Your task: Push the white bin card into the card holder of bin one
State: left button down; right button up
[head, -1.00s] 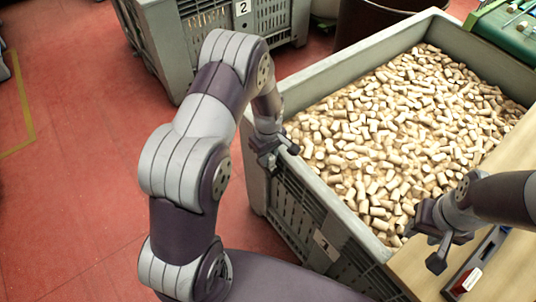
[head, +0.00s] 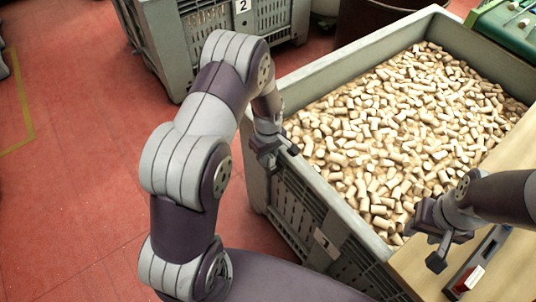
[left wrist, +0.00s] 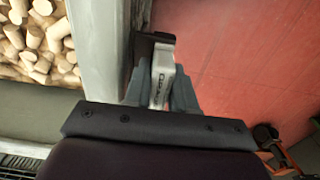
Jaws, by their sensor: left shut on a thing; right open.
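Bin one (head: 318,215) is a large grey crate full of corks, with a plate marked 1 on its near side. My left gripper (head: 272,158) is just outside its rim near the left corner. In the left wrist view its fingers (left wrist: 159,95) are shut on a narrow pale piece with dark print, seemingly the white bin card (left wrist: 158,80). A dark piece (left wrist: 150,42) lies just beyond it by the rim, perhaps the card holder. I cannot tell how far the card is in. My right gripper (head: 437,248) is open and empty over the wooden board.
The wooden board (head: 515,262) at the right carries a dark tray with a red and white item (head: 468,279). Another grey crate (head: 165,50), marked 2, stands behind at the left.

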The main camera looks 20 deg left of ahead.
pick_arm(q)
jog(key=shift+f, duration=0.3)
jog(key=c, duration=0.8)
grip_release()
jog(key=shift+c, duration=0.2)
jog(key=shift+r, duration=0.1)
jog(key=shift+w+r, duration=0.1)
jog(key=shift+r, duration=0.2)
notch_tip(320, 180, up, 12)
